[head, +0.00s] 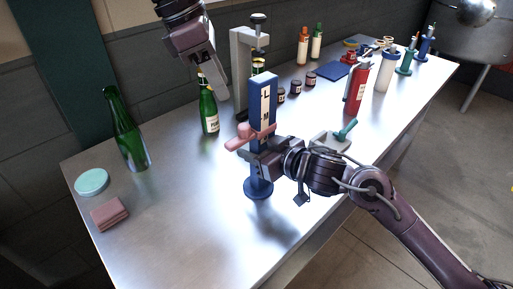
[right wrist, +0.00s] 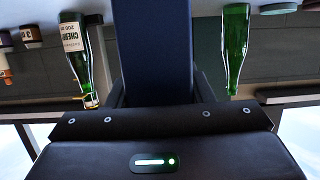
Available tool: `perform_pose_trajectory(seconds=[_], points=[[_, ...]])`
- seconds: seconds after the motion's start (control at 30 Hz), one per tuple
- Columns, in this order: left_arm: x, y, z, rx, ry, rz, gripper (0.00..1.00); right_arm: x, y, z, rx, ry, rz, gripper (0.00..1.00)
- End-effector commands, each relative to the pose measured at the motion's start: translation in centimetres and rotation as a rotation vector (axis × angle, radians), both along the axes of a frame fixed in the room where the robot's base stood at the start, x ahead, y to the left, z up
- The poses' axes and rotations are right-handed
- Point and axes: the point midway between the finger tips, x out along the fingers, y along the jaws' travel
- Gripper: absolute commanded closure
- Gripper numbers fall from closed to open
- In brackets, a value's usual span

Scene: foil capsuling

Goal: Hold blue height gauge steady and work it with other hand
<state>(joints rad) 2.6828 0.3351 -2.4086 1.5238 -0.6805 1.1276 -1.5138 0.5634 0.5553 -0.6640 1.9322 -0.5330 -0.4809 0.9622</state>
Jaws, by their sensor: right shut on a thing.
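The blue height gauge (head: 262,101) stands upright on its round blue base (head: 258,189) near the middle of the table. Its post carries letter marks and a pink slider (head: 241,141) partway up. My right gripper (head: 258,148) is shut on the post just below the slider. In the right wrist view the blue post (right wrist: 152,40) fills the middle, held at the jaws (right wrist: 152,108). My left gripper (head: 221,88) hangs higher up, left of the gauge and apart from it, above a labelled green bottle (head: 209,112). Its finger gap is not clear.
A grey press stand (head: 241,75) stands close behind the gauge. A tall green bottle (head: 128,135), a teal disc (head: 92,182) and a pink block (head: 109,213) are at left. A red extinguisher-like bottle (head: 356,88) and several small jars stand right.

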Motion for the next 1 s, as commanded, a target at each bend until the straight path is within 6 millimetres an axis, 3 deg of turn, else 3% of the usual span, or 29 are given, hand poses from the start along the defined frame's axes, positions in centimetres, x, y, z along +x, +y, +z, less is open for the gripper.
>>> perform_pose_trajectory(seconds=[0.3, 0.37, 0.47, 0.73, 1.0], points=[[0.0, 0.0, 0.0, 0.0, 0.0, 0.0, 0.64, 0.0, 0.0, 0.0, -0.001, 0.0, -0.001, 0.9], [0.0, 0.0, 0.0, 0.0, 0.0, 0.001, 0.56, 0.0, 0.0, 0.0, -0.001, 0.0, -0.001, 0.9], [-0.1, -0.5, -0.1, -0.006, 0.003, 0.022, 0.56, 0.0, 0.0, 0.0, -0.001, 0.0, -0.001, 0.9], [-1.2, -2.8, -0.2, -0.036, 0.006, 0.265, 0.56, 0.0, 0.0, 0.0, -0.001, 0.0, -0.001, 0.9], [-2.6, -1.5, 1.3, -0.038, -0.016, 0.53, 0.56, 0.0, 0.0, -0.1, -0.001, 0.0, -0.001, 0.9]])
